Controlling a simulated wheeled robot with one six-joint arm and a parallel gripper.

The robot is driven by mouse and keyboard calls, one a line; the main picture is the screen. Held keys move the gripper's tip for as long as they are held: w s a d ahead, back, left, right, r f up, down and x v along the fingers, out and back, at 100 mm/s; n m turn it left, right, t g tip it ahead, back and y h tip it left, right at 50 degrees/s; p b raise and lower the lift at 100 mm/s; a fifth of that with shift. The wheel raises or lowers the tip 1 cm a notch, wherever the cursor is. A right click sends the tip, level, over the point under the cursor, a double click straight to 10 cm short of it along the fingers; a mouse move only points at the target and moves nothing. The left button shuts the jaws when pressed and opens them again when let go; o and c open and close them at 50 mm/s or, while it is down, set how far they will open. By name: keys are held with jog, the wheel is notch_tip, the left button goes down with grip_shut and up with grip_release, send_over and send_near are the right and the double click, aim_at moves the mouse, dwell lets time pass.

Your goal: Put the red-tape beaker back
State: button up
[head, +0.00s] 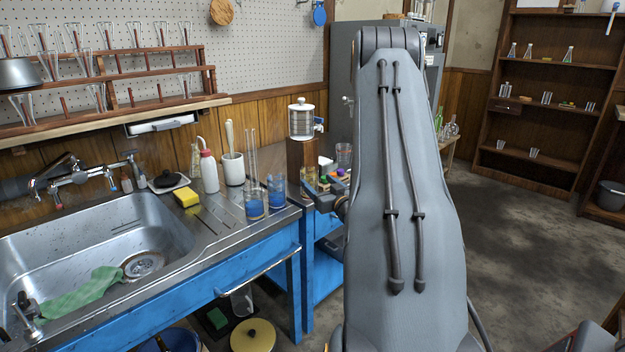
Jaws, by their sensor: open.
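My gripper (318,190) shows only in part, as a dark shape low over the counter end beside the wooden block, left of my grey arm. It is open, and nothing is clearly seen between its fingers. A clear beaker with a faint reddish tint (343,154) stands behind it on the counter, close to my arm. I cannot tell whether the tint is red tape. My arm hides part of the counter.
A white-lidded glass container (301,120) stands on a wooden block (300,157). A white mug (233,170), red-capped bottle (209,172) and yellow sponge (186,197) stand beside the sink (95,255). Shelves (545,100) with glassware are at right. The floor (520,250) there is open.

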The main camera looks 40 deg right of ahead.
jog(key=s+a+r+g+y, duration=0.1)
jog(key=s+a+g+y, duration=0.1)
jog(key=s+a+g, duration=0.6)
jog(key=s+a+r+g+y, duration=0.2)
jog(key=s+a+g, duration=0.7)
jog(key=s+a, duration=1.2)
jog(key=a, duration=0.7)
jog(key=shift+s+y, duration=0.3)
jog(key=shift+r, duration=0.15)
jog(key=a+r+n+p, duration=0.3)
jog(key=a+r+p, duration=0.1)
jog(key=a+p, duration=0.3)
jog(key=shift+r, duration=0.15)
